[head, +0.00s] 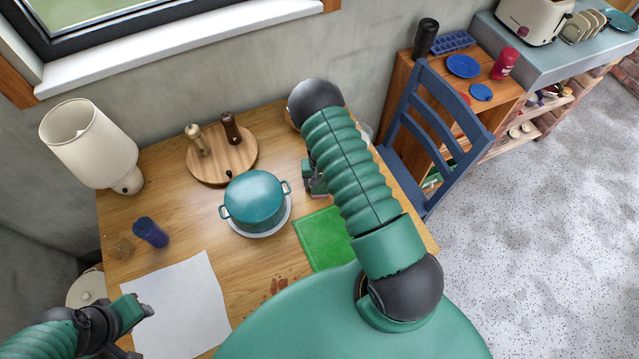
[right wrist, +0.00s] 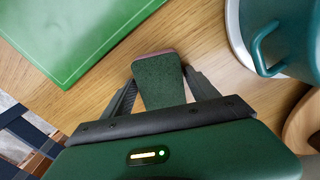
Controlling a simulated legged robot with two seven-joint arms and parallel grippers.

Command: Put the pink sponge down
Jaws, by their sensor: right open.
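The sponge (right wrist: 158,82) shows in the right wrist view as a dark green block with a pink edge at its far end. It lies between the two fingers of my right gripper (right wrist: 160,88), which is open around it. It appears to rest on the wooden table (right wrist: 105,103). In the head view my right gripper (head: 314,181) is mostly hidden behind my own arm, between the teal pot and the green board. My left gripper (head: 144,325) is at the lower left, over the white sheet's edge; its jaw gap is unclear.
The teal pot (head: 254,200) and the green board (head: 322,238) flank the right gripper. A round wooden board (head: 222,165) with two mills, a blue cup (head: 150,232), a lamp (head: 88,143) and a white sheet (head: 185,305) are on the table. A blue chair (head: 425,130) stands right.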

